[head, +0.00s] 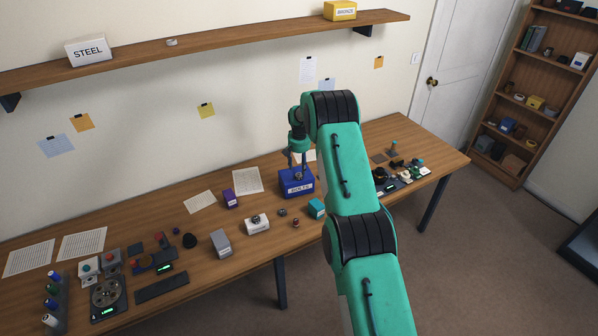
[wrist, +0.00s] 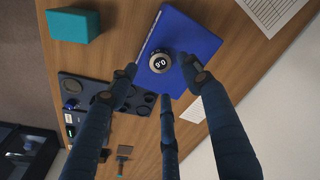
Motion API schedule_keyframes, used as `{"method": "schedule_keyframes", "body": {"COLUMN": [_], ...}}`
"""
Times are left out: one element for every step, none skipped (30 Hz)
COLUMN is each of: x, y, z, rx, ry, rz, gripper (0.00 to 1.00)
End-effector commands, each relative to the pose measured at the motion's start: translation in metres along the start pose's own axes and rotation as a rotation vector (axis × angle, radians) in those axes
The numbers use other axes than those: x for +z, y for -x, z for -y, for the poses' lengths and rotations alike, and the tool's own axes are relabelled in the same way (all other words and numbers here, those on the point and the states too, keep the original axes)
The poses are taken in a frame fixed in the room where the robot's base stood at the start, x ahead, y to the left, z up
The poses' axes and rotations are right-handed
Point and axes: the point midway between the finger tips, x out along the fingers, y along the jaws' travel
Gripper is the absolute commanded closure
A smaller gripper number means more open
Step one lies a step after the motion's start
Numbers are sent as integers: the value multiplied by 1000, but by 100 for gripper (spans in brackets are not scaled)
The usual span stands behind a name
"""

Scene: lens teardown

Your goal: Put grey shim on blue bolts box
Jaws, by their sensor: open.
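The blue bolts box (head: 296,187) stands on the wooden table below my gripper (head: 297,167). It also shows in the wrist view (wrist: 185,35) with its flat blue top facing the camera. The grey shim (wrist: 159,63), a small round piece with a dark face and pale digits, appears to lie on the box top near one edge. In the head view it is a small grey spot largely hidden by the fingers. My gripper (wrist: 160,76) is open, its fingers spread around the shim; I cannot tell whether any finger touches it.
A teal box (wrist: 75,25) stands beside the blue box. A purple box (head: 230,199), a white box (head: 257,225) and a grey box (head: 221,243) stand to the left. A dark tray (wrist: 105,92) with round recesses lies nearby. A shelf (head: 215,42) runs along the wall above.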

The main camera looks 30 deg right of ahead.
Motion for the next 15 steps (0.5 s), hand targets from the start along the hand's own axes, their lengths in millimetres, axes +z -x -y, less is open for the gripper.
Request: {"method": "schedule_keyframes", "body": {"x": [-1, -1, 0, 0, 0, -1, -1, -1, -1, -1, -1, 0, 0, 0, 0], "y": [9, 13, 18, 22, 26, 32, 36, 39, 44, 47, 50, 53, 55, 57, 59], "z": [0, 0, 0, 0, 0, 0, 0, 0, 0, 0, 0, 0, 0, 0, 0], "rx": [0, 0, 0, 0, 0, 0, 0, 0, 0, 0, 0, 0, 0, 0, 0], "ry": [0, 0, 0, 0, 0, 0, 0, 0, 0, 0, 0, 0, 0, 0, 0], "rz": [-2, -2, -1, -1, -1, -2, -2, -2, -2, -2, -1, 0, 0, 0, 0], "gripper": [51, 51, 51, 51, 51, 51, 51, 51, 51, 51, 51, 51, 51, 51, 51]}}
